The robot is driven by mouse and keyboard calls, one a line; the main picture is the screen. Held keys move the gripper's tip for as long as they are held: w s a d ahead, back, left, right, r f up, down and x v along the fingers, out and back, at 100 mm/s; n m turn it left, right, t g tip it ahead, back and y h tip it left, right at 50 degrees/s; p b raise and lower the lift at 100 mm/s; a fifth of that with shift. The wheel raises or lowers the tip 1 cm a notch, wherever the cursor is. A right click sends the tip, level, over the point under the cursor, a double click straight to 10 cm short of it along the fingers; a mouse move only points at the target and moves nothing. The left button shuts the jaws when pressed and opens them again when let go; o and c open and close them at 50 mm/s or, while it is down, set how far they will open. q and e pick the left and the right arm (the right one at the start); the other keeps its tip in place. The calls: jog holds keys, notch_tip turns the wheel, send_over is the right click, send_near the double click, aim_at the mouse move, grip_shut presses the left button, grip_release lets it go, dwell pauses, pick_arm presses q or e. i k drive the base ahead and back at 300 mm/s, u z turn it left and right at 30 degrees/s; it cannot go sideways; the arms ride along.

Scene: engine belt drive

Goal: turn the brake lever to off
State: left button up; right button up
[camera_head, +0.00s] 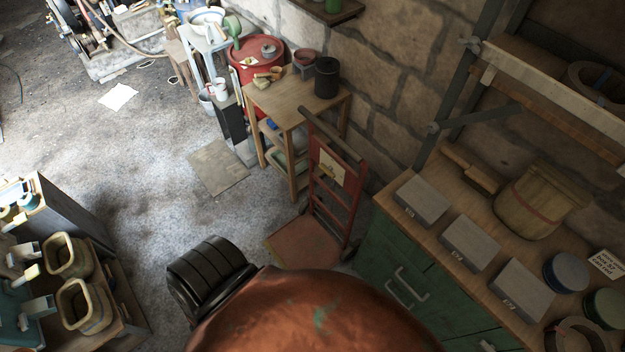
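I cannot make out a brake lever in the head view. Engine machinery (85,35) with hoses and a pale base stands at the far upper left, cut off by the picture's edge. Its small parts are too far away to tell apart. Neither of my grippers is in view, so I cannot tell what they hold.
A copper dome (315,315) fills the bottom middle, beside a black ribbed object (208,275). A red hand truck (325,190) stands near the wooden table (290,105). Green drawers (395,265) are at right, shelves (125,310) at left. Open floor (130,150) lies between.

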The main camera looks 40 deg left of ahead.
aim_at(327, 170)
jog(key=u, duration=4.2)
jog(key=i, duration=0.1)
jog(key=z, duration=3.2)
